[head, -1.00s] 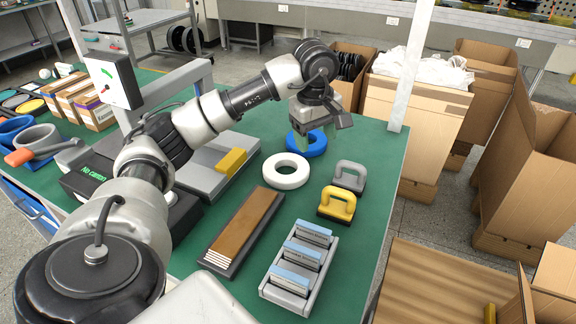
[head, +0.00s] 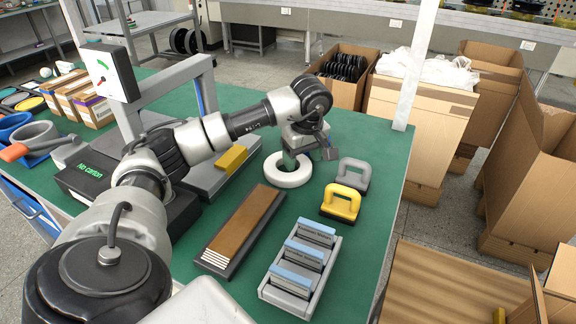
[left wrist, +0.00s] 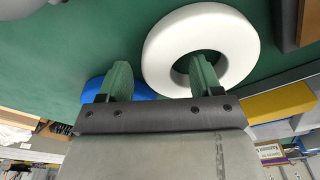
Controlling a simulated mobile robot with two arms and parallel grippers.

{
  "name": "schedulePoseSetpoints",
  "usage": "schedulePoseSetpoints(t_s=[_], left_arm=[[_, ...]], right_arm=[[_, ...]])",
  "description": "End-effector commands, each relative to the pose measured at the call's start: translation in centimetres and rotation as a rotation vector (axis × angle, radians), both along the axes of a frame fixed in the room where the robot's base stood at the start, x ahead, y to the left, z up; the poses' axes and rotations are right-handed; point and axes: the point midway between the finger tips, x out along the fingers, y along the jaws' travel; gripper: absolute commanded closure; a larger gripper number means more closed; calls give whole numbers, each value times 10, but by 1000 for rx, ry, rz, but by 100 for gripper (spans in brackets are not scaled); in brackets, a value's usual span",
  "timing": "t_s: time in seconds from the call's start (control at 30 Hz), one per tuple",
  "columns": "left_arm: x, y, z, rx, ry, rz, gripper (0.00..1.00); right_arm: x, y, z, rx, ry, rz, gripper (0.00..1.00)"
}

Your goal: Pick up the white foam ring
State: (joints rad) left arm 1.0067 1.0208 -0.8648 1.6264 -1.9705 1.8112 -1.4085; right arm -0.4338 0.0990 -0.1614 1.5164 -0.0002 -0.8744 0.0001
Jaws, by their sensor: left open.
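The white foam ring (head: 288,181) lies flat on the green table in the head view. My left gripper (head: 291,160) is over its far part, fingers pointing down. In the left wrist view the white foam ring (left wrist: 242,40) shows large. My left gripper (left wrist: 161,66) is open there, with one finger over the ring's hole and the other outside its rim, so the ring's band lies between them. Whether the fingers touch the ring or the table cannot be told. My right gripper is not in view.
A blue ring (left wrist: 92,91) lies close beside the outer finger, partly hidden. Grey (head: 352,175) and yellow (head: 341,203) handled blocks stand right of the white ring. A brown-topped long box (head: 240,228) and a grey rack (head: 302,270) are nearer. A yellow block (head: 231,160) is left.

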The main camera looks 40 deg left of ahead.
Motion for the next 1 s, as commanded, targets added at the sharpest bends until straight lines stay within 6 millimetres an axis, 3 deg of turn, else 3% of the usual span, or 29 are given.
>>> schedulePoseSetpoints(t_s=[0.27, 0.6, 1.0], left_arm=[[0, 2, -8, 1, -1, 1, 35], [0, 2, -8, 1, -1, 1, 86], [0, 2, -2, 0, -2, 1, 86]], right_arm=[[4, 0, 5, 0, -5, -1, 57], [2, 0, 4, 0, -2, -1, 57], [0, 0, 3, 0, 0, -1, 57]])
